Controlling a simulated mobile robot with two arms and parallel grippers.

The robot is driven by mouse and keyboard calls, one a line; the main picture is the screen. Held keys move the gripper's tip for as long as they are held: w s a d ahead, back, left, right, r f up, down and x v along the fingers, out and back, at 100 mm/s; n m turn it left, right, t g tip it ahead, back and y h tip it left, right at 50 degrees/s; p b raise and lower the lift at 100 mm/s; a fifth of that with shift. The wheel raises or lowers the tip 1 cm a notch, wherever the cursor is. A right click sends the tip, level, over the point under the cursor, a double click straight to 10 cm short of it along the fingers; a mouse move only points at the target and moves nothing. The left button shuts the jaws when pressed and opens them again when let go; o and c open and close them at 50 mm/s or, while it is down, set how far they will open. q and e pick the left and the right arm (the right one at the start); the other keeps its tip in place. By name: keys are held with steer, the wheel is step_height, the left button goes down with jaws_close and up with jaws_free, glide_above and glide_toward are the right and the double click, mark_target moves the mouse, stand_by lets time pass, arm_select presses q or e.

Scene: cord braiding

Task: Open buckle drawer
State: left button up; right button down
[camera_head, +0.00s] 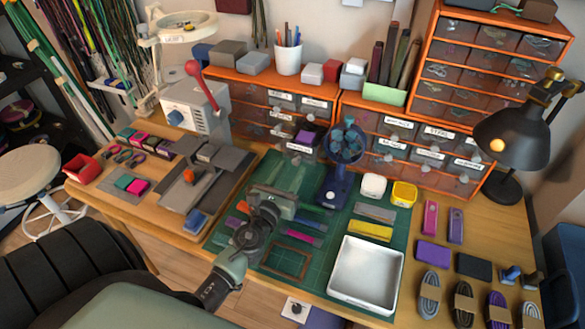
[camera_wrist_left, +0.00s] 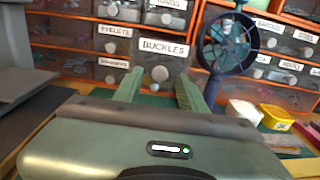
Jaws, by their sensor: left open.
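The drawer labelled BUCKLES (camera_wrist_left: 163,48) faces me in the left wrist view, with its round knob (camera_wrist_left: 160,73) below the label. In the head view this drawer (camera_head: 300,148) is at the bottom right of the left orange cabinet. Its front appears to stand out from its neighbours, with something purple showing above it. My left gripper (camera_head: 287,172) is over the green mat, pointing at the drawer. In the wrist view its green fingers (camera_wrist_left: 160,84) are open, one on each side of the knob; contact cannot be told. My right gripper is out of view.
A dark blue fan (camera_head: 342,145) stands close to the right of the drawer. A grey box-shaped machine (camera_head: 197,108) stands to the left. A white tray (camera_head: 366,275) and strips lie on the green mat (camera_head: 325,240). A black lamp (camera_head: 515,135) stands at the right.

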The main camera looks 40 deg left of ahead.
arm_select(q)
steer(key=shift+b+v, duration=0.65)
steer(key=shift+v, duration=2.3)
